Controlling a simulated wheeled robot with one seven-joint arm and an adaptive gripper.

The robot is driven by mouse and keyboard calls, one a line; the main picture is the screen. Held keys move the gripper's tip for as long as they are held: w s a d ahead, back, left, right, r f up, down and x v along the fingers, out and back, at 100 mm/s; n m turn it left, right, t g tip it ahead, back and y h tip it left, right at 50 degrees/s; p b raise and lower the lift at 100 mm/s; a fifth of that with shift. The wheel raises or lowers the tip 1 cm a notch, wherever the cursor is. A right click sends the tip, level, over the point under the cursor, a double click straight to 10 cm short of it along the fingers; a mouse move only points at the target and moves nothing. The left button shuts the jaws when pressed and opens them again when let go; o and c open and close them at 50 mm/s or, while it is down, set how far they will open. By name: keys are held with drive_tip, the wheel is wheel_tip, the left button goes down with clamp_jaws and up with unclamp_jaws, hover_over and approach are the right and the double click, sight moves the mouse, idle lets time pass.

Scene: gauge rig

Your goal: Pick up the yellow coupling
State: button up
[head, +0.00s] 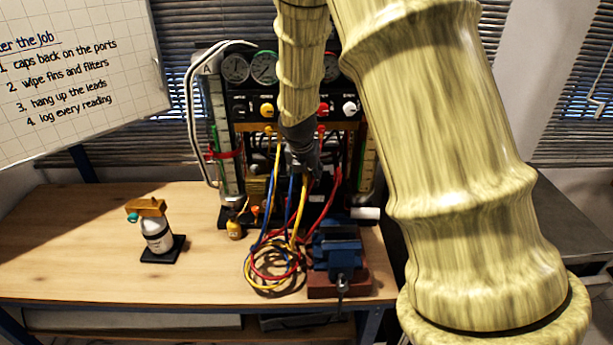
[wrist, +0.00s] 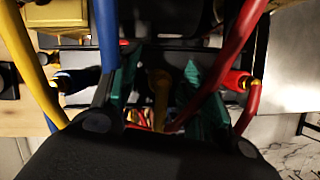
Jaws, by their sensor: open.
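My gripper (wrist: 160,72) is open, with its two green-padded fingers apart in the wrist view. A dim yellow part (wrist: 158,88), which looks like the yellow coupling, shows between the fingers, with space on both sides. It is in shadow, so I cannot tell if anything touches it. In the head view my gripper (head: 302,160) is low in front of the gauge rig, and the coupling is hidden behind it or too small to make out. A yellow hose (head: 297,225) hangs below it.
A blue coupling (wrist: 75,80) and a red coupling (wrist: 238,80) sit either side of my fingers, with hoses close by. A blue vise (head: 337,250) stands below right on the bench (head: 75,245).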

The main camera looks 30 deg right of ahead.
drive_tip(key=shift+f, duration=0.15)
drive_tip(key=shift+c, duration=0.5)
clamp_jaws()
